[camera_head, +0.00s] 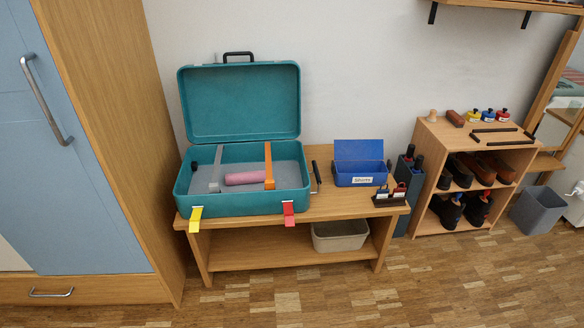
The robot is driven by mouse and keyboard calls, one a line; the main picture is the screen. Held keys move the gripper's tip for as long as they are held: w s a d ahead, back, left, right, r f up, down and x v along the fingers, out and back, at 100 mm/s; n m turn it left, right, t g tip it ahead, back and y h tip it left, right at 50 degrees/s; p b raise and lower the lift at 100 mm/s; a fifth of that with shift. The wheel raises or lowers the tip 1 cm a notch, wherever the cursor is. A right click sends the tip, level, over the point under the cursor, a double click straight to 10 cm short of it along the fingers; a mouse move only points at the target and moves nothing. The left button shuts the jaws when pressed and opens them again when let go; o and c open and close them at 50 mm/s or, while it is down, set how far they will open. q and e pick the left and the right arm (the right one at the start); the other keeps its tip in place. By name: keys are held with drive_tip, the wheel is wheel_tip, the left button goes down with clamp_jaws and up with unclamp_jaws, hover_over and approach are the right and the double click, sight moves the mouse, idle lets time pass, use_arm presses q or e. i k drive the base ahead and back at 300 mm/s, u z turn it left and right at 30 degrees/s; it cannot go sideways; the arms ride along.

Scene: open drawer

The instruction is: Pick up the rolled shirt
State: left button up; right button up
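The rolled shirt is probably the pink roll (243,179) lying on its side in the open teal suitcase (241,204). A grey strap (216,168) crosses the case near its left end, and an orange strap (268,165) stands at its right end. I cannot tell whether the orange strap lies over the roll. The suitcase lid (241,103) stands open at the back. Neither of my grippers shows in the head view.
The suitcase stands on a wooden bench (330,207). A blue box (360,175) and a small black rack (389,197) stand to its right. A wardrobe (110,130) is close on the left. A shoe shelf (470,150) and a grey bin (538,211) stand farther right.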

sight(257, 176)
drive_tip(key=z, duration=0.05)
drive_tip(key=i, duration=0.85)
drive_tip(key=u, duration=1.05)
drive_tip(key=i, duration=0.9)
drive_tip(key=u, duration=0.2)
